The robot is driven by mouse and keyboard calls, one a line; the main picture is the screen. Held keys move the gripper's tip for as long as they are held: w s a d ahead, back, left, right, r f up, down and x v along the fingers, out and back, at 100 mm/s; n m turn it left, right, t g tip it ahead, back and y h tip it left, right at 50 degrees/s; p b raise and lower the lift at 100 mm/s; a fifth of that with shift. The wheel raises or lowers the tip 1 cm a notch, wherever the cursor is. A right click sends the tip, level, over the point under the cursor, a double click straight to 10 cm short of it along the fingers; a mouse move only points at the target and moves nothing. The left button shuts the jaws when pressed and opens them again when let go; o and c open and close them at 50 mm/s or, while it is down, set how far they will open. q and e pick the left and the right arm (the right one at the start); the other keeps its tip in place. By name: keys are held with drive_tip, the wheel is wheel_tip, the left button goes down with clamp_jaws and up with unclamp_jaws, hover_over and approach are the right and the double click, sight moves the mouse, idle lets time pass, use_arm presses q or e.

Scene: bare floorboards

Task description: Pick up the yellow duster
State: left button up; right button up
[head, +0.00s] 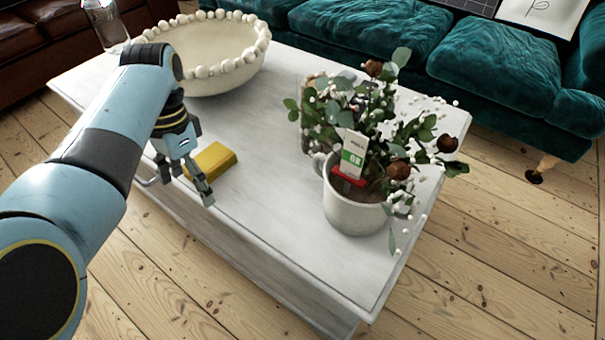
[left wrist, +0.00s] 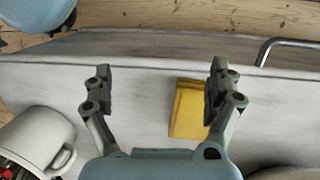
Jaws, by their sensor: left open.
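The yellow duster (head: 212,160) lies folded flat on the white table, near its left front edge. It also shows in the left wrist view (left wrist: 187,108), where the right-hand finger hides part of its right side. My left gripper (head: 187,192) is above the table beside the duster, with its fingers pointing down. In the left wrist view the left gripper (left wrist: 162,88) is open with its fingers wide apart, and nothing is held. The duster sits toward the right-hand finger, below it; I cannot tell the exact height gap. My right gripper is not in view.
The white table (head: 275,150) also bears a large beaded bowl (head: 215,60) at the back left, a glass bottle (head: 107,30) and a white mug (head: 352,208) with a plant. A metal handle (left wrist: 285,45) is on the table's front. A teal sofa (head: 480,60) stands behind.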

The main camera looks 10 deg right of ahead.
use_arm(q)
drive_tip(key=t+b, duration=0.2)
drive_tip(key=b, duration=0.2)
approach(213, 156)
drive_tip(key=shift+s+a, duration=0.1)
drive_tip(key=shift+s, duration=0.05)
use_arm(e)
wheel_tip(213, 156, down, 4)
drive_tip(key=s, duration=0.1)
use_arm(q)
drive_tip(key=shift+f+m, duration=0.15)
drive_tip(key=shift+m, duration=0.15)
wheel_tip(213, 156, down, 4)
drive_tip(key=shift+f+b, duration=0.25)
drive_tip(key=shift+b, duration=0.9)
wheel_tip(213, 156, down, 6)
drive_tip(key=b, duration=0.3)
drive_tip(key=shift+r, duration=0.35)
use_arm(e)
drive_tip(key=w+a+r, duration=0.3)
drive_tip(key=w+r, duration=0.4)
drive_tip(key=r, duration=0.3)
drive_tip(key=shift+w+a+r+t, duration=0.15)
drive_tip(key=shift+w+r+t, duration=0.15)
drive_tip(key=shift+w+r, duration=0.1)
use_arm(q)
drive_tip(key=c, duration=1.2)
